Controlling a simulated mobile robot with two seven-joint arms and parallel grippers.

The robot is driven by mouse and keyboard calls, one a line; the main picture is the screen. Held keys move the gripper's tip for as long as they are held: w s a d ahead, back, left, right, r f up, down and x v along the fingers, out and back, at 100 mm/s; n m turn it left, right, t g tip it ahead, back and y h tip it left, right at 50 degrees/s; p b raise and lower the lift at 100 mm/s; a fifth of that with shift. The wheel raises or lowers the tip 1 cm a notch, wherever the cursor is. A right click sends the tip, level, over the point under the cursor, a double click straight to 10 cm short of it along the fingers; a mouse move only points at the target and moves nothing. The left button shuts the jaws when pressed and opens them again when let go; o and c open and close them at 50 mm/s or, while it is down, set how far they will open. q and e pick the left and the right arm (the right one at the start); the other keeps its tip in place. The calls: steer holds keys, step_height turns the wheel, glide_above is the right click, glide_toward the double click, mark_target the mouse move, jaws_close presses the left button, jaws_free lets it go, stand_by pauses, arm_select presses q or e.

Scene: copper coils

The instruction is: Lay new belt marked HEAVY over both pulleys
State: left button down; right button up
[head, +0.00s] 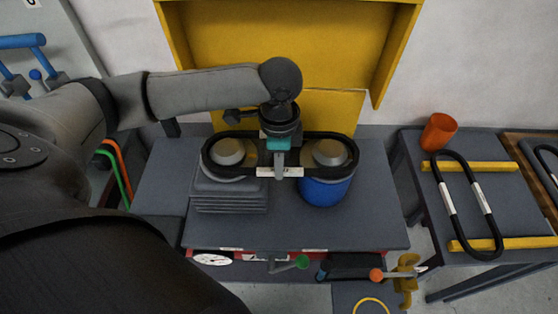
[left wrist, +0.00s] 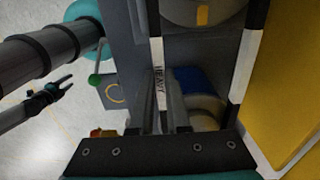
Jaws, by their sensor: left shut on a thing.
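The black belt (head: 350,141) forms a long loop that, in the head view, frames both grey pulleys, the left one (head: 229,152) and the right one (head: 330,152). I cannot tell whether it touches their rims or hangs above them. My left gripper (head: 279,172) is shut on its near strand, at the white label, midway between the pulleys. In the left wrist view the label reads HEAVY (left wrist: 159,86), and the far strand (left wrist: 250,55) shows too. My right gripper (left wrist: 64,84) shows small at that view's left, its fingers apart and empty, away from the belt.
The left pulley sits over a grey finned block (head: 230,199), the right over a blue cylinder (head: 325,191). A yellow frame (head: 385,60) stands behind. On the right table, another belt (head: 498,240) lies across yellow bars beside an orange cup (head: 438,132). A green-knobbed lever (head: 302,262) is in front.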

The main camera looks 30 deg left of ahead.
arm_select(q)
steer(key=c, duration=0.8)
jaws_free()
step_height(320, 180, up, 15)
steer(key=shift+r+p, duration=0.15)
steer(key=shift+p, duration=1.05)
